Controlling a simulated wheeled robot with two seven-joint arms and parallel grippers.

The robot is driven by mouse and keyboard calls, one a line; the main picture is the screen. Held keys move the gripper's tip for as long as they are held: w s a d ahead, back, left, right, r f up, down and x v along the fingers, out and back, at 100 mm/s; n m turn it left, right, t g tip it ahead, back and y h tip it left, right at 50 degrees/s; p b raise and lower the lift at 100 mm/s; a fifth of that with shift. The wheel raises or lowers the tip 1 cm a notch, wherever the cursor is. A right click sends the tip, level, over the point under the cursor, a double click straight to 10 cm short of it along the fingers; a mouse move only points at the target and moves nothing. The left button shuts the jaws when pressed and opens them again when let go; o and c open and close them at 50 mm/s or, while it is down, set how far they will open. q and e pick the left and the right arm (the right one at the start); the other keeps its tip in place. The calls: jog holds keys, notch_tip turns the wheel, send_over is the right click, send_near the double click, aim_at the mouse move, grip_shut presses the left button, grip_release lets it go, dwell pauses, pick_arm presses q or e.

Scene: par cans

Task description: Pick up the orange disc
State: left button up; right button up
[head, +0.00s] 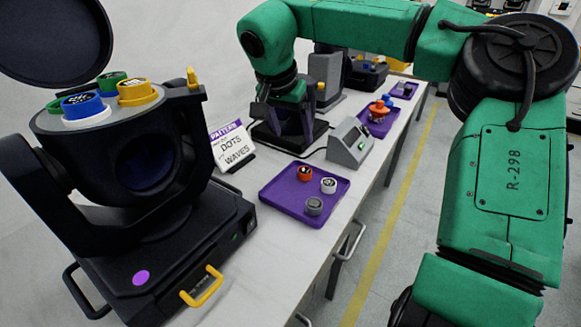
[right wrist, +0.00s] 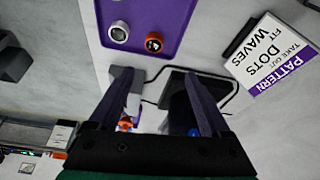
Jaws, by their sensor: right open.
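An orange disc (head: 305,173) with a dark patterned top lies on the purple tray (head: 271,198) in the middle of the bench. It also shows in the right wrist view (right wrist: 154,42), near the tray's edge and beyond my fingertips. A white-topped disc (head: 328,185) and a grey disc (head: 313,206) share the tray. My right gripper (head: 284,118) is above the bench, farther back than the tray. Its two fingers are apart with nothing held between them, and it does not touch the orange disc. My left gripper is not in view.
A black lamp housing (head: 150,170) with blue, green and yellow discs on top stands at left. A sign (head: 232,146) reads dots and waves. A grey box device (head: 350,144) stands right of the gripper. Another purple tray (head: 372,127) with orange and blue pieces lies farther back.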

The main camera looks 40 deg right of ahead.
aim_at(305, 170)
jog(key=x, duration=0.4)
jog(key=s+x, duration=0.1)
jog(key=x, duration=0.3)
jog(key=b+x, duration=0.1)
jog(key=x, duration=0.3)
jog(key=shift+s+d+f, duration=0.2)
jog(key=shift+s+f, duration=0.05)
jog(key=shift+f, duration=0.2)
jog(key=shift+w+d+f, duration=0.2)
jog(key=shift+f, duration=0.15)
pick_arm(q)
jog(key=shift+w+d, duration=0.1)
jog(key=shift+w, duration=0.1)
pick_arm(e)
grip_shut()
